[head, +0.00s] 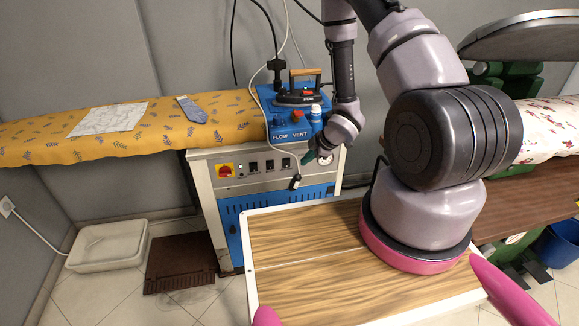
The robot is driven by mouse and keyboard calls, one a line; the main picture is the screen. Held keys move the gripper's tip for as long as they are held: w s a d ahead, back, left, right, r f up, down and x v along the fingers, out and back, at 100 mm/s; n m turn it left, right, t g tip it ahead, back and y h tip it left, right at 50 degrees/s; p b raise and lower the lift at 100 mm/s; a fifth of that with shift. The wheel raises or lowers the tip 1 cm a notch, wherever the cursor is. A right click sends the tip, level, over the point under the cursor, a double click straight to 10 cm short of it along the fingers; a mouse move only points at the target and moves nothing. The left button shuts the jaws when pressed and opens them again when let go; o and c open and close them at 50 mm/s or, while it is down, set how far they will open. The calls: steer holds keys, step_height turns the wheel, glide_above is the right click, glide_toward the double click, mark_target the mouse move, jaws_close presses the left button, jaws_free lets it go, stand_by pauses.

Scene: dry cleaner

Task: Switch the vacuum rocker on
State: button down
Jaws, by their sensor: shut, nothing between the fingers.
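The control panel (245,188) is the light front of the blue ironing unit, at the centre. It carries several small dark rocker switches, among them one on the left (253,167), one in the middle (269,165) and one on the right (286,163). Their labels are too small to read, so I cannot tell which is the vacuum rocker or its position. My gripper (311,158) is shut and empty, its dark tips just right of the rightmost visible rocker. I cannot tell whether it touches the panel. It hides part of the panel's right side.
A red and yellow main switch (225,170) sits at the panel's left.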

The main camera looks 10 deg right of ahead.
mark_target(287, 164)
steer(key=shift+w+a+f, duration=0.6)
steer(key=shift+w+f, duration=0.8)
steer(key=shift+f, duration=0.05)
steer(key=shift+w+a+f, duration=0.6)
steer(key=shift+w+f, duration=0.85)
steer(key=shift+w+a+f, duration=0.6)
steer(key=shift+w+f, duration=0.8)
steer(key=shift+f, duration=0.05)
steer(key=shift+w+f, duration=0.1)
steer(key=shift+w, duration=0.1)
